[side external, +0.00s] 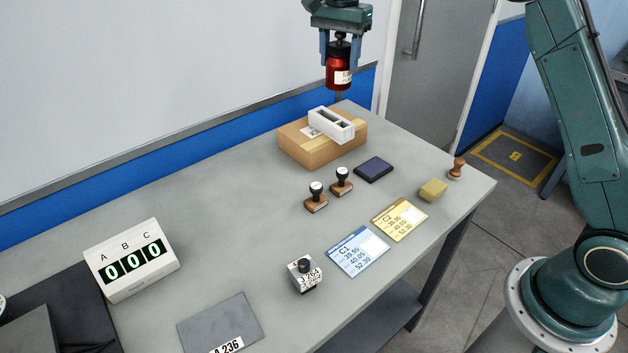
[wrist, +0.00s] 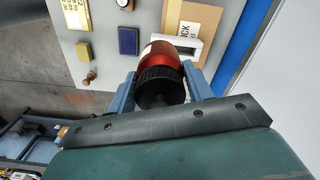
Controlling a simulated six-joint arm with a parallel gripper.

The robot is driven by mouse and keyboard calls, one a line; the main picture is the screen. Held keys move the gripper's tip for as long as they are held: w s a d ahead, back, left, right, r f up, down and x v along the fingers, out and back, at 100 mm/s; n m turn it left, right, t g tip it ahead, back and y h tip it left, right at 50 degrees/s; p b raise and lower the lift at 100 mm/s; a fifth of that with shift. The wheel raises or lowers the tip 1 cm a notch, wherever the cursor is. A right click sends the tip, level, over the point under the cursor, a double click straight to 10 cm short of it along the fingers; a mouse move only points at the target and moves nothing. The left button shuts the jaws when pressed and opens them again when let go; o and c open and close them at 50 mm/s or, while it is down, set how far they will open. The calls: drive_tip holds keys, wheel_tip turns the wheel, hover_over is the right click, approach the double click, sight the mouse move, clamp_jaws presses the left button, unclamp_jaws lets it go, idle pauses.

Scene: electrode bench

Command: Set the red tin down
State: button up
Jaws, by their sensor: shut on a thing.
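The red tin (side external: 338,76) has a black cap and a pale label. My gripper (side external: 341,56) is shut on it near its top and holds it upright in the air, above the back part of the bench. In the side external view the tin hangs above the cardboard box (side external: 295,146) and the white slotted block (side external: 331,124) on it, with a gap between. In the wrist view the tin (wrist: 165,56) sits between the two blue fingers, its black cap toward the camera.
The bench's middle left is clear.

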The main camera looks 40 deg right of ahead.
drive_tip(key=a+n, duration=0.5)
drive_tip(key=a, duration=2.1)
drive_tip(key=shift+s, duration=0.45)
drive_tip(key=shift+f, duration=0.2)
wheel_tip(320, 180, down, 14)
drive_tip(key=shift+f, duration=0.1)
drive_tip(key=shift+f, duration=2.8)
drive_tip(key=shift+f, duration=0.1)
